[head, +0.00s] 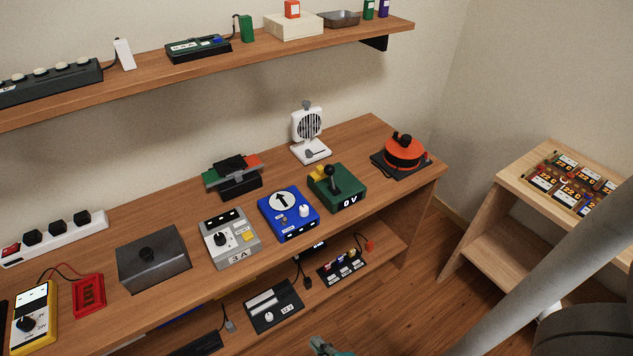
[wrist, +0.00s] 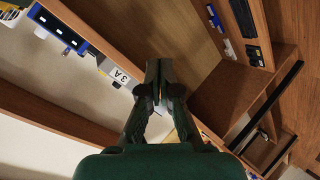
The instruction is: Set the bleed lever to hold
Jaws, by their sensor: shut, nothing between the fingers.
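No label reading bleed or hold is legible, so I cannot tell for sure which control is the bleed lever. A green box (head: 337,189) with an upright black lever (head: 330,175) and a "0 V" display stands on the desk. An orange round device (head: 405,152) with a black handle sits at the desk's right end. My gripper (wrist: 160,68) is shut and empty in the wrist view, in front of the desk edge. Its green body (head: 322,346) just shows at the bottom of the head view, apart from all controls.
The desk (head: 365,135) also holds a blue dial box (head: 288,213), a grey "3 A" box (head: 229,238) and a dark lidded box (head: 153,258). A lower shelf bears a slider panel (head: 273,305) and a switch panel (head: 342,266). A wooden stand (head: 515,181) is at right.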

